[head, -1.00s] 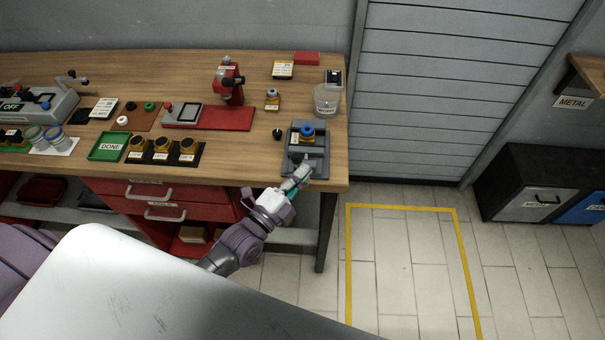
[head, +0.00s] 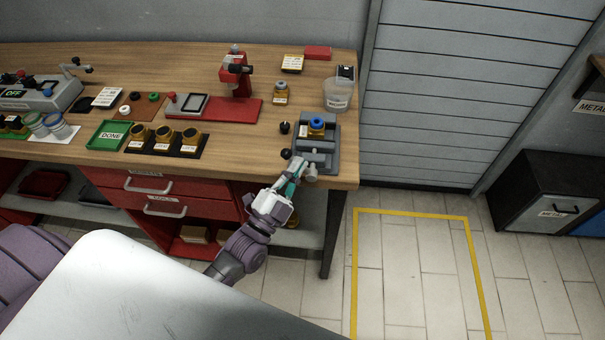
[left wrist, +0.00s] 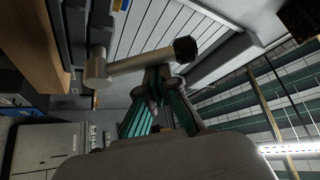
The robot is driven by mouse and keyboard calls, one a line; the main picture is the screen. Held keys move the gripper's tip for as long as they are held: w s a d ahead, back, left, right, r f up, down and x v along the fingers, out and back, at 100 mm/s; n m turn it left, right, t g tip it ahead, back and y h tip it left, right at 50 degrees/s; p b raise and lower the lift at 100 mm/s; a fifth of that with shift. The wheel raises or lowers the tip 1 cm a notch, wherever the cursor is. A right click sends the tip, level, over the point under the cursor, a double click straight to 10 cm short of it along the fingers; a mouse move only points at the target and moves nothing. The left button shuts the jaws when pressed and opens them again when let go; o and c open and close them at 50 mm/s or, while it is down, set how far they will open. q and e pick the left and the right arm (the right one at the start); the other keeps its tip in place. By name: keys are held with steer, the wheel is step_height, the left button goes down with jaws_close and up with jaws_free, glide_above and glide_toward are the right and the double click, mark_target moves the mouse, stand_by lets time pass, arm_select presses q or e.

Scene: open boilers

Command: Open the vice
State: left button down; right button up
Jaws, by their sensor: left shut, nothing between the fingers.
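The grey vice (head: 327,150) stands at the right front corner of the workbench. A brass part with a blue top (head: 316,127) sits between its jaws. The vice's handle bar (head: 299,163) is at its front, with a dark knob at its left end; the bar also crosses the left wrist view (left wrist: 140,62), with a pale round screw end at left and a dark knob at right. My left gripper (head: 293,176) is shut and empty, its teal fingers at the bar, just left of the screw end. I cannot tell whether they touch the bar. My right gripper is not in view.
A clear cup (head: 338,95) stands behind the vice, and a small bottle (head: 281,93) behind and left. A red press (head: 236,90), brass parts on a black mat (head: 163,153) and a green tray (head: 109,135) lie further left. The floor right of the bench is clear.

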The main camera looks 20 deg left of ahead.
arm_select(q)
steer(key=shift+s+a+f+n+t+y+b, duration=0.1)
steer(key=shift+a+f+n+t+y+b, duration=0.2)
steer(key=shift+n+y+b, duration=0.45)
steer(key=shift+s+a+f+n+t+y+b, duration=0.1)
steer(key=shift+a+f+n+t+y+b, duration=0.2)
steer(key=shift+n, duration=0.9)
steer(key=shift+a+f+n+t+y+b, duration=0.15)
steer(key=shift+n+t+y+b, duration=0.35)
steer(key=shift+n, duration=0.45)
steer(key=shift+r, duration=0.15)
